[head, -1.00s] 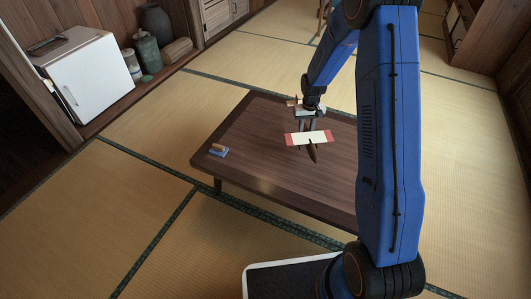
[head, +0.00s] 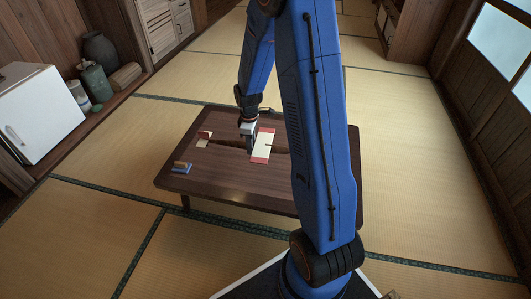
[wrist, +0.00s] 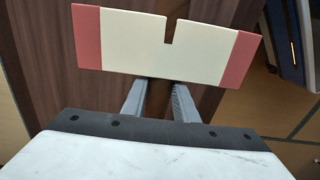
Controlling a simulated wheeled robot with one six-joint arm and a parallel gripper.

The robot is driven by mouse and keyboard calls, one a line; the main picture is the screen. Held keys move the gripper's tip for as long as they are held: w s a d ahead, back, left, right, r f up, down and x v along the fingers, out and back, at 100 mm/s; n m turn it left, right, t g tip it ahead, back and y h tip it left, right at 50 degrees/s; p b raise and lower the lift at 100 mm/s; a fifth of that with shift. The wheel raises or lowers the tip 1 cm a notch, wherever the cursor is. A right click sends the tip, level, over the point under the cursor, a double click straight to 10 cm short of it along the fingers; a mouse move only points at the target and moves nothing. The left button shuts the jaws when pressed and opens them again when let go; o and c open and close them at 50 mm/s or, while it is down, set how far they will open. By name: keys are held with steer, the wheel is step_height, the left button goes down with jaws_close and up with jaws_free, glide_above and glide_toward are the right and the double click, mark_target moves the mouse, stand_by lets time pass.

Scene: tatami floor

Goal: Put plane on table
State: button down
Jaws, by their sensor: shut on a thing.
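The plane has a cream wing with red tips (head: 264,145), a dark brown body and a small cream-and-red tail at its left end. In the head view it is over the dark wooden table (head: 230,183); I cannot tell whether it touches the top. My gripper (head: 249,143) is shut on the plane's body between wing and tail. In the wrist view the wing (wrist: 130,45) spans the top, beyond the two grey fingers (wrist: 157,90).
A small blue and tan object (head: 181,167) lies near the table's left front corner. The table's front part is otherwise clear. A white fridge (head: 38,113) and several jars (head: 92,80) stand on the left ledge. Tatami surrounds the table.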

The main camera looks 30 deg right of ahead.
steer(key=shift+s+f, duration=0.15)
steer(key=shift+f, duration=0.1)
steer(key=shift+d+f, duration=0.15)
steer(key=shift+f, duration=4.55)
steer(key=shift+f, duration=0.15)
steer(key=c, duration=1.4)
jaws_free()
